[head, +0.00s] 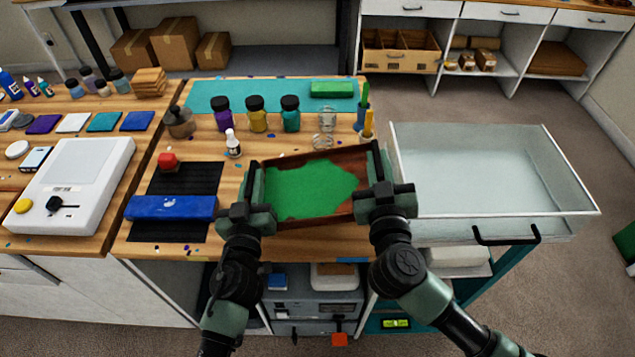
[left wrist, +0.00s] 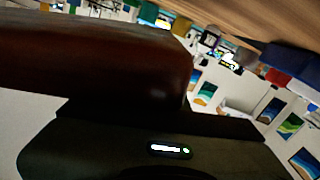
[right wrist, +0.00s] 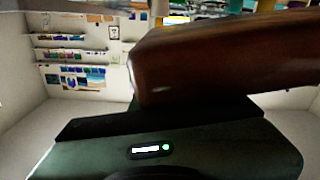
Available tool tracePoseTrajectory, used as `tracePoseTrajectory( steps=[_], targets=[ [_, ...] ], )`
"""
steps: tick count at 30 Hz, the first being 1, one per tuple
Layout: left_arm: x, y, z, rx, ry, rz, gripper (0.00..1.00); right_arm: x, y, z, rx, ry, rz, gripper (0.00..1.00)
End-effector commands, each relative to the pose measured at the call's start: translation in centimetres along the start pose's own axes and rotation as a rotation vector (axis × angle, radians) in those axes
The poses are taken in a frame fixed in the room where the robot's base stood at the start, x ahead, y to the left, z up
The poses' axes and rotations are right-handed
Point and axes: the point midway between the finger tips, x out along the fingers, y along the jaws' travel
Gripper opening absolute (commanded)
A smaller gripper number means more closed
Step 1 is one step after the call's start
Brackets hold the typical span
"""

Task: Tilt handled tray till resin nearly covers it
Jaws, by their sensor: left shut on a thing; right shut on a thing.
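The brown wooden tray (head: 290,222) is held above the front of the workbench, tilted in the head view with its right side a little higher. Green resin (head: 312,188) covers most of its floor; bare brown shows along the back and at the right side. My left gripper (head: 256,198) is shut on the tray's left end, and my right gripper (head: 381,188) is shut on its right end. The tray's brown wood fills part of the left wrist view (left wrist: 90,65) and the right wrist view (right wrist: 220,60). The grippers hide the handles.
Bottles (head: 256,114) and a teal mat (head: 205,96) lie behind the tray. A clear open bin (head: 480,180) stands close on the right.

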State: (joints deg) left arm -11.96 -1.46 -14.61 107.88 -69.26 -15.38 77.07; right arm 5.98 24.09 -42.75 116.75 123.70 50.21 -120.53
Motion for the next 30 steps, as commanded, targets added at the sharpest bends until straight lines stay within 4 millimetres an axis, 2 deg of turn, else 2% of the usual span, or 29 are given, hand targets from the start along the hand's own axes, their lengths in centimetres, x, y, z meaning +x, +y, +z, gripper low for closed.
tracePoseTrajectory(
  steps=[12,25,30],
  targets=[
    [0.0,0.1,-0.3,0.013,0.003,0.001,0.0,0.0,0.0,0.1,0.014,0.002,-0.001,0.0],
    [0.0,2.8,-4.4,0.35,0.007,0.008,0.0,-0.1,0.0,4.9,0.353,0.0,-0.006,0.0],
    [-0.1,3.3,-5.4,0.44,0.007,0.008,0.0,-0.1,0.0,6.0,0.445,0.002,-0.007,0.0]
  ],
)
